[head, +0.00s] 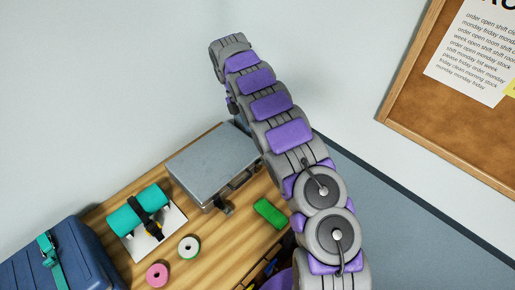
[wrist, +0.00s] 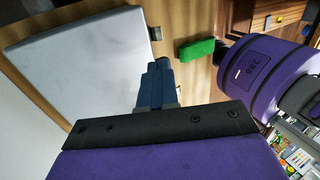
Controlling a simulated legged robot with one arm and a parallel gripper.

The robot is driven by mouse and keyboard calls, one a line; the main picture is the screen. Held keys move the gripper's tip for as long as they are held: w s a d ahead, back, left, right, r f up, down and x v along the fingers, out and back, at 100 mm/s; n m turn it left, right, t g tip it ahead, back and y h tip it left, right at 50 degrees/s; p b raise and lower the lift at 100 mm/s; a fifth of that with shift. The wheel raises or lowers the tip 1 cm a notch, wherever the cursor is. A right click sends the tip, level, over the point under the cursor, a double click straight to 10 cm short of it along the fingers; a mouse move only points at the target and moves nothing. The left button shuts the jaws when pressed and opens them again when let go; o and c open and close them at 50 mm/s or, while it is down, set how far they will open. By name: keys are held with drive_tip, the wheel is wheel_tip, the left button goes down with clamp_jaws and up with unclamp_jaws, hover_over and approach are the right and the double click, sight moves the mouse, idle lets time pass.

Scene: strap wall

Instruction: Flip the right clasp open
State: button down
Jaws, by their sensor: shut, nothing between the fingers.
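A grey case (head: 213,158) lies shut on the wooden table. Its front edge faces the lower right in the head view. One dark clasp (head: 223,207) shows at the near end of that edge; it seems to be the small metal piece on the case edge in the wrist view (wrist: 155,33). The right clasp is hidden, behind my arm in the head view and probably behind my gripper in the wrist view. My gripper (wrist: 155,72) has its blue fingers shut and empty, beside the case's front edge. I cannot tell whether they touch it.
A green block (head: 269,212) lies in front of the case. A teal roll (head: 124,217) strapped to a white plate, white (head: 189,247) and pink (head: 158,274) tape rolls and a blue case (head: 75,262) stand to the left. A corkboard (head: 420,103) hangs on the wall.

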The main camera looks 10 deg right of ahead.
sight(262, 161)
drive_tip(key=b+x, duration=0.2)
drive_tip(key=x, duration=1.2)
drive_tip(key=shift+a, duration=0.1)
drive_tip(key=shift+r, duration=0.1)
